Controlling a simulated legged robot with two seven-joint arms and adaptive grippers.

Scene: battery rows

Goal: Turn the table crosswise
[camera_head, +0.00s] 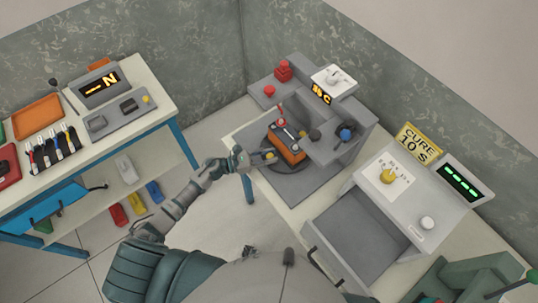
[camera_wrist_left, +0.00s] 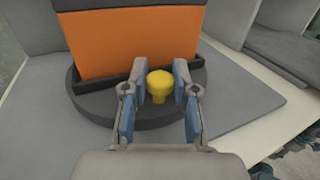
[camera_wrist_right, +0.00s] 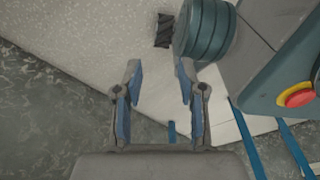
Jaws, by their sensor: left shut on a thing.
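The round dark grey table (camera_head: 292,187) sits on a grey station base. An orange battery block (camera_head: 288,148) with a dark top stands in a holder on it; its orange side (camera_wrist_left: 125,45) fills the upper left wrist view. A yellow knob (camera_wrist_left: 160,86) stands at the table's near edge. My left gripper (camera_head: 246,160) reaches in from the left. Its fingers (camera_wrist_left: 162,84) are shut on the yellow knob, one on each side. My right gripper (camera_wrist_right: 153,75) is open and empty, seen only in its own wrist view.
The grey station has a red button (camera_head: 269,90), a blue knob (camera_head: 347,133) and an amber display. A grey box with a yellow knob (camera_head: 388,176) stands to its right. A bench at left holds an orange tray (camera_head: 38,117) and tools. Floor lies between the benches.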

